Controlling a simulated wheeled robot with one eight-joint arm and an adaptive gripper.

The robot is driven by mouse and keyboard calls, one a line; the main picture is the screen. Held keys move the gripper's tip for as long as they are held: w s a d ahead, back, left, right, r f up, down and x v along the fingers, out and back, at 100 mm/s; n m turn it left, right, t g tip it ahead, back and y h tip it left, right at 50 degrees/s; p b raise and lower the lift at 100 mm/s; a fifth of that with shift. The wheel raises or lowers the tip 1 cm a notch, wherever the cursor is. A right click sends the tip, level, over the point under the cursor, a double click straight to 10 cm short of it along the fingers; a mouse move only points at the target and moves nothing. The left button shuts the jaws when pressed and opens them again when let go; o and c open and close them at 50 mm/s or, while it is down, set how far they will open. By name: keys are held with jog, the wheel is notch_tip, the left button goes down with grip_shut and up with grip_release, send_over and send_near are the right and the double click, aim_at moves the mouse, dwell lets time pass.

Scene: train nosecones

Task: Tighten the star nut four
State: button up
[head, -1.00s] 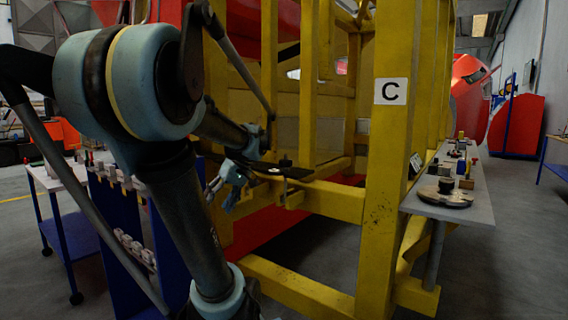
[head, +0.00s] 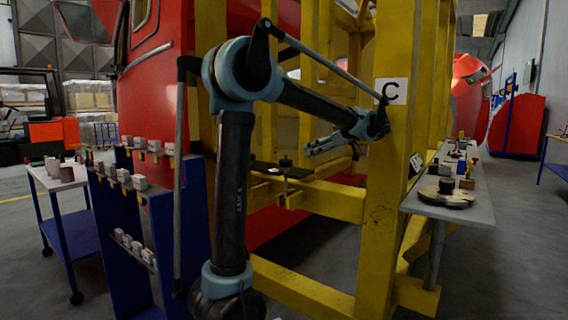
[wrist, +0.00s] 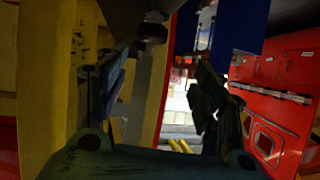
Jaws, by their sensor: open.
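A dark star nut (head: 285,162) stands upright on a dark flat plate (head: 265,168) on a yellow bracket of the frame marked C. I cannot read a number on it. My gripper (head: 308,148) is above and to the right of this nut, beside the yellow post, apart from the nut. In the wrist view my gripper (wrist: 160,88) is open with nothing between its fingers. A dark knob (wrist: 152,28), which looks like a star nut, shows beyond the fingers near the top.
The yellow post (head: 385,190) stands close to my wrist. A grey shelf (head: 470,208) with parts is at the right. A blue rack (head: 125,215) with grey blocks and a trolley (head: 60,180) stand at the left. Open floor lies at the lower right.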

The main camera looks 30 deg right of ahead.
aim_at(287, 159)
jog(key=shift+t, duration=0.3)
jog(key=x, duration=0.5)
jog(key=d+x, duration=0.1)
jog(key=x, duration=0.8)
jog(key=shift+w+f, duration=0.3)
jog(key=shift+w, duration=0.25)
jog(key=c, duration=1.1)
